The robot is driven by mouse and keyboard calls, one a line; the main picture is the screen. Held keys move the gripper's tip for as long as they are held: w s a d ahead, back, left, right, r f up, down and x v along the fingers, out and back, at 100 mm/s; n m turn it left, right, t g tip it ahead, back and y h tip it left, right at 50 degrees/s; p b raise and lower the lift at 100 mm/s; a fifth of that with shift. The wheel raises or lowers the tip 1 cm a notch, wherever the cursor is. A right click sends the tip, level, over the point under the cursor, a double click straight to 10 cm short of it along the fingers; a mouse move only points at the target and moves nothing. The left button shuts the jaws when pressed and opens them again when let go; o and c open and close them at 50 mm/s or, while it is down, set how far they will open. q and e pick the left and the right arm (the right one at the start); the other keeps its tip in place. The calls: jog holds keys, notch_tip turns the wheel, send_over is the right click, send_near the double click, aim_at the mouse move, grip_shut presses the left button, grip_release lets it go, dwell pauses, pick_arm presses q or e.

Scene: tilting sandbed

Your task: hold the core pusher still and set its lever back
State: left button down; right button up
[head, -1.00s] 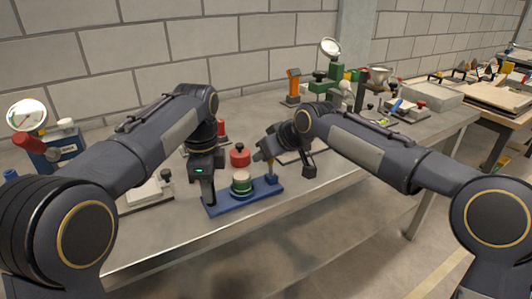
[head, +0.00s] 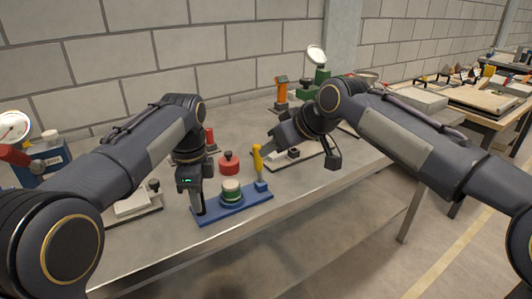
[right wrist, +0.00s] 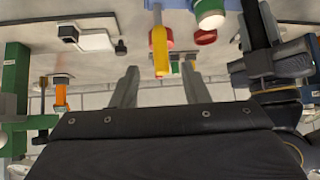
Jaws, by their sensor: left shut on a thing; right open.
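The core pusher has a blue base (head: 215,217), a round green and white part (head: 231,188) in its middle and a yellow lever (head: 257,160) at its right end. The lever stands nearly upright. My left gripper (head: 198,207) is shut on the left end of the pusher; what it grips is mostly hidden by its fingers. My right gripper (head: 268,150) is open, just right of the lever. In the right wrist view the lever (right wrist: 160,48) appears between the two open fingers (right wrist: 158,72); whether it touches either cannot be told.
A red round knob (head: 228,163) stands behind the pusher. A white plate device (head: 132,205) lies to the left, and another flat device (head: 300,152) lies behind my right gripper. The table's front edge runs close before the pusher. An orange-topped device (head: 281,93) stands further back.

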jog(key=shift+s+d+r, duration=0.3)
jog(key=shift+s+r, duration=0.1)
jog(key=shift+r, duration=0.05)
pick_arm(q)
jog(key=c, duration=1.1)
grip_release()
jog(key=shift+r, duration=0.1)
